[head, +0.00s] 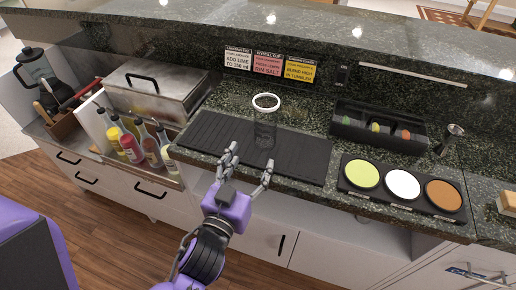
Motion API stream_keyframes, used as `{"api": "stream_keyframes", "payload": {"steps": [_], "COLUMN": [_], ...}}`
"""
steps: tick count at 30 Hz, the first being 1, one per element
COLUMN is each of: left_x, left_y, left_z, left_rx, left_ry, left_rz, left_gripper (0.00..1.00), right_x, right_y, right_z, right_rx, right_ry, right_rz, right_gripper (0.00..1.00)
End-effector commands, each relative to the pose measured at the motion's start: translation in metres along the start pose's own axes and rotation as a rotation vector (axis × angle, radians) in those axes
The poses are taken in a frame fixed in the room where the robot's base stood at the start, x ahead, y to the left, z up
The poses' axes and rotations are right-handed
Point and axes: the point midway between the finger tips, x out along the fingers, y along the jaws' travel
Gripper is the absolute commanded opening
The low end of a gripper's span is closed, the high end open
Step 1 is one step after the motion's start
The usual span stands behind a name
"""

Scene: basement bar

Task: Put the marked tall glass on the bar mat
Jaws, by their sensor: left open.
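A tall clear glass (265,130) with a white band around its rim stands upright near the middle of the black ribbed bar mat (205,134). Its base appears to rest on the mat, though the clear glass is faint against it. My left gripper (251,167) is open in front of the glass, at the mat's front edge. Its fingers point toward the glass, and a gap shows between fingers and glass. My right gripper is not in view.
Right of the mat are a tray with three coloured discs (402,184) and a black garnish caddy (378,128). A metal jigger (450,136) stands beyond. Left are several bottles (131,148) and a steel bin (150,90). Recipe cards (268,63) line the back wall.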

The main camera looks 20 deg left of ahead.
Motion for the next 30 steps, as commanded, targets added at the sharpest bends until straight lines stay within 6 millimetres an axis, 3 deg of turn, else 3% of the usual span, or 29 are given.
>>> {"api": "stream_keyframes", "payload": {"steps": [4,12,15,17,20,24,27,30], "left_x": [-0.015,-0.019,-0.025,-0.035,-0.07,-0.151,-0.211,-0.259], "left_y": [0.0,0.0,-0.003,-0.007,-0.019,-0.035,-0.041,-0.044], "left_z": [0.001,0.0,0.014,0.037,0.098,0.194,0.243,0.273], "left_rx": [-0.001,0.0,0.004,0.008,0.016,0.029,0.03,0.027], "left_ry": [-0.001,0.0,-0.035,-0.09,-0.247,-0.519,-0.683,-0.8], "left_rz": [0.0,0.001,-0.005,-0.013,-0.031,-0.046,-0.045,-0.039], "left_gripper": [0.62,0.62,0.62,0.62,0.62,0.62,0.62,0.62], "right_x": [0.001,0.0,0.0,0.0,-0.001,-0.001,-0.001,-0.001], "right_y": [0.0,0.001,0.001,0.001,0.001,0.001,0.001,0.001], "right_z": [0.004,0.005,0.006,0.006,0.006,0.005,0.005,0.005], "right_rx": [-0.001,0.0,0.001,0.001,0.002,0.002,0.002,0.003], "right_ry": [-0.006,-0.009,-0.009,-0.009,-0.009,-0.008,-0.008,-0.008], "right_rz": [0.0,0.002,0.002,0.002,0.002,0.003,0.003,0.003], "right_gripper": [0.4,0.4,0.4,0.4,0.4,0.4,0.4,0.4]}}
